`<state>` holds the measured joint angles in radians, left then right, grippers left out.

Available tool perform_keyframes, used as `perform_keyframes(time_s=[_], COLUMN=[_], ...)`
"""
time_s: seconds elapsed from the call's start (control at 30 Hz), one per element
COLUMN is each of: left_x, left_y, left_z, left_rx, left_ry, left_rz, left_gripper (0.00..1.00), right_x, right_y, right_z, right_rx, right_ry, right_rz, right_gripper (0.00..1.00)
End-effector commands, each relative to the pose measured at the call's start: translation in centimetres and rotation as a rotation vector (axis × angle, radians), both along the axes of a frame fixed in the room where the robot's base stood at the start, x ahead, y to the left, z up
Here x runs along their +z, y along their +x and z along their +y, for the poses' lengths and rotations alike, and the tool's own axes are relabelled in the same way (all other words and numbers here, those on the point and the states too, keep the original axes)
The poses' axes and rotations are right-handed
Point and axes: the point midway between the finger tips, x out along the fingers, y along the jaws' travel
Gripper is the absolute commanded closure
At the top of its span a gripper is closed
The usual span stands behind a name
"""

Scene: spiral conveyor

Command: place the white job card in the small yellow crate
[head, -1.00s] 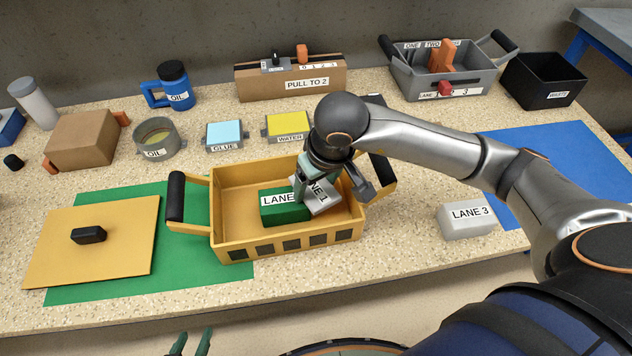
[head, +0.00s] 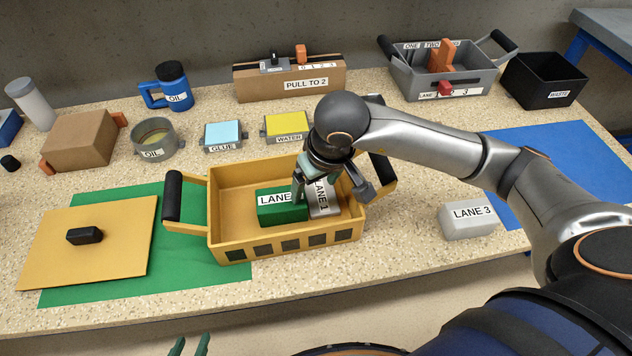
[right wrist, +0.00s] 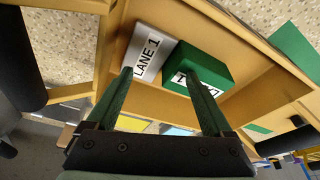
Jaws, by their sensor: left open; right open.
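The white job card, a flat white piece marked LANE 1 (head: 323,198), is inside the yellow crate (head: 232,237), close beside a green block (head: 281,208) on its right side. It also shows in the right wrist view (right wrist: 147,50). My right gripper (head: 313,188) reaches down into the crate over the card and block. Its fingers are open in the right wrist view (right wrist: 155,72), and partly cover the card in the head view. My left gripper (head: 190,346) is open and empty at the bottom edge, with only its fingertips in view.
The crate stands partly on a green mat (head: 205,270), with black end handles. A yellow lid (head: 115,262) lies to the left. A white LANE 3 block (head: 468,222) stands to the right. Behind are a grey caddy (head: 412,86) and a black bin (head: 540,82).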

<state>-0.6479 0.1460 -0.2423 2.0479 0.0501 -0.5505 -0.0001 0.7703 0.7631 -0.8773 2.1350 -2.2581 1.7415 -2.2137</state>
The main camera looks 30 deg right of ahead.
Motion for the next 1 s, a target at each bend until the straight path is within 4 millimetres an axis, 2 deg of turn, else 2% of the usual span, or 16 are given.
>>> perform_keyframes(time_s=[0.03, 0.2, 0.5, 0.7, 1.0], left_x=[0.2, 2.0, 1.6, 2.0, 2.4], left_y=[0.0, -0.1, -0.2, 0.0, 0.4], left_z=[0.0, -0.1, -0.3, -0.4, -0.5], left_rx=[0.0, 0.0, -0.004, -0.006, -0.006], left_ry=[0.0, -0.002, -0.002, -0.003, -0.007], left_rz=[0.0, 0.003, 0.014, 0.008, -0.002], left_gripper=[0.5, 0.5, 0.5, 0.5, 0.5], right_x=[-0.7, 0.9, 8.0, 11.1, 12.3], right_y=[-0.6, -0.7, -2.3, -3.2, -3.7], right_z=[0.2, 0.2, -0.1, -0.2, -0.3], right_rx=[0.007, 0.009, 0.007, 0.007, 0.006], right_ry=[-0.003, -0.001, -0.002, -0.002, -0.003], right_rz=[0.027, 0.028, 0.01, 0.011, 0.013], right_gripper=[0.0, 0.0, 0.0, 0.0, 0.0])
